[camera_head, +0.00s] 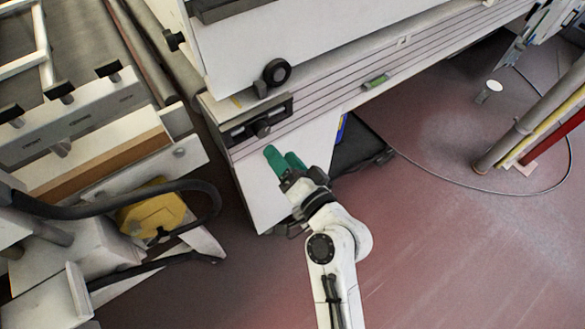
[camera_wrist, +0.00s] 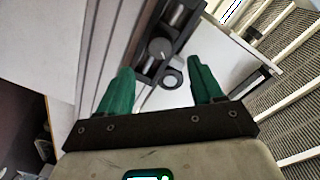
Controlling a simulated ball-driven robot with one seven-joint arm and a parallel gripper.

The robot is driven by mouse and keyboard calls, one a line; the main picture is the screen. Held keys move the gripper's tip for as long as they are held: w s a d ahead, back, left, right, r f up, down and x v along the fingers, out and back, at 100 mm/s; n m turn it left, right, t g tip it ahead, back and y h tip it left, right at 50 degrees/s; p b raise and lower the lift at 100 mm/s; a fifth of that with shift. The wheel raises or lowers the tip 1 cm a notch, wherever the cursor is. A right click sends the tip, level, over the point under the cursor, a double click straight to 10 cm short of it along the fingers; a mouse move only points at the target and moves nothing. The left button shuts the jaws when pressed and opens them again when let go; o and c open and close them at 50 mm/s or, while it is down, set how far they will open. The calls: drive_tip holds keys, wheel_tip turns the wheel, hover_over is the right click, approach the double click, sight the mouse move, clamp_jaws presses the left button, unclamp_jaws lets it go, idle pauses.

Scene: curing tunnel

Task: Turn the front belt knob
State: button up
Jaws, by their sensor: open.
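The belt knob (camera_head: 262,128) is a small dark round knob on a black recessed panel (camera_head: 240,131) at the left end of the long pale machine. In the wrist view the knob (camera_wrist: 160,48) shows between and beyond my fingertips, on its dark panel (camera_wrist: 177,28). My gripper (camera_head: 281,152) has two green fingers and is open and empty, just below and right of the knob in the head view. In the wrist view the fingers (camera_wrist: 161,68) stand wide apart. They appear clear of the knob; the exact gap is hard to tell.
A black round wheel (camera_head: 277,72) sits on the machine above the panel. A yellow object (camera_head: 152,210) with black hoses is at left. Red floor (camera_head: 440,240) is open at right, crossed by a thin cable.

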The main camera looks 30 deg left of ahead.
drive_tip(key=v, duration=0.3)
drive_tip(key=shift+d, duration=0.2)
idle(0.4)
drive_tip(key=s+d+f+h, duration=0.1)
drive_tip(key=d+f+h, duration=0.5)
drive_tip(key=d, duration=0.9)
drive_tip(key=s+d+f+m+g+h, duration=0.1)
drive_tip(key=s+d+g+h, duration=0.1)
drive_tip(key=s+d, duration=0.4)
drive_tip(key=s+d+f+m+g+h+p, duration=0.1)
drive_tip(key=s+d+h, duration=0.3)
drive_tip(key=d, duration=1)
drive_tip(key=s+d+f+m+g+h, duration=0.1)
drive_tip(key=s+d+f+g+h, duration=0.2)
drive_tip(key=s+d, duration=0.6)
drive_tip(key=shift+s+d+h+p, duration=0.15)
drive_tip(key=shift+d+h+p, duration=0.15)
drive_tip(key=shift+d+h, duration=0.35)
idle(2.0)
